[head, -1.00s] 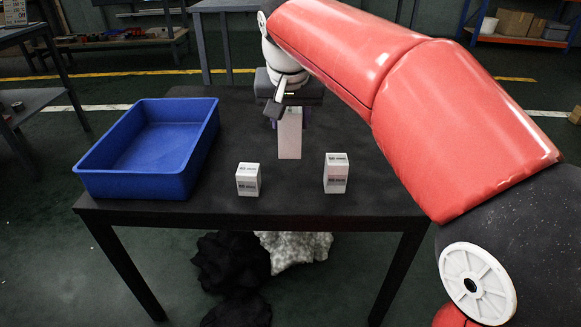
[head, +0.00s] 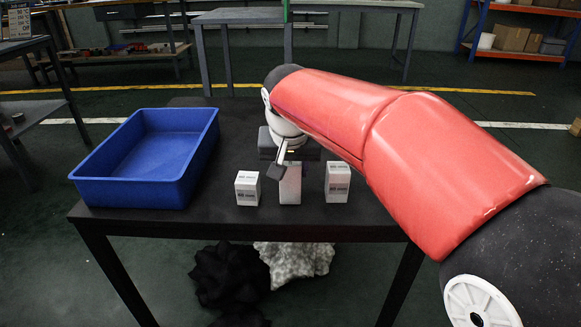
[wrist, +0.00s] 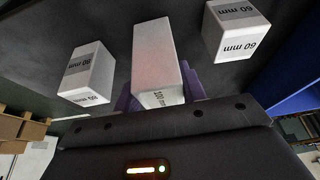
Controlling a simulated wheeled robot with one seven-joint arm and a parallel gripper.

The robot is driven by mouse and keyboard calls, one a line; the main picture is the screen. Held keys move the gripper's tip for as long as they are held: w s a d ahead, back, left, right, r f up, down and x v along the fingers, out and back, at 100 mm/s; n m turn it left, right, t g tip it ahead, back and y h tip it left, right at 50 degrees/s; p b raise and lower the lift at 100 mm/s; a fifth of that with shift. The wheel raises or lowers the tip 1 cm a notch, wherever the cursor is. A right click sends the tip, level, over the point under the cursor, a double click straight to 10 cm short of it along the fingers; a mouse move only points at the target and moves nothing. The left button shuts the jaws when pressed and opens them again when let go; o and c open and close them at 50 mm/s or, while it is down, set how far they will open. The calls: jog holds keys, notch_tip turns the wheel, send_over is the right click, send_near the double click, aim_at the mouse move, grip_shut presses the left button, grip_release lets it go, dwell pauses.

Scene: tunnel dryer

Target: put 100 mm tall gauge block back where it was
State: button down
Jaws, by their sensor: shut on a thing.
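The 100 mm gauge block (head: 290,186), tall and white with a pinkish face, stands upright in my gripper (head: 291,168), between two shorter blocks on the dark table. In the wrist view, the purple fingers of my gripper (wrist: 158,88) are shut on the 100 mm block (wrist: 157,55), and its label shows near the palm. In the head view its lower end is level with the bases of its neighbours. I cannot tell whether it touches the table.
A shorter white block (head: 247,188) stands close on the left and another (head: 338,182) on the right. A blue bin (head: 130,192) sits at the table's left. The front edge of the dark table (head: 225,223) is close to the blocks.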

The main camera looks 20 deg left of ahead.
jog(key=shift+f, duration=0.1)
jog(key=c, duration=0.8)
grip_release()
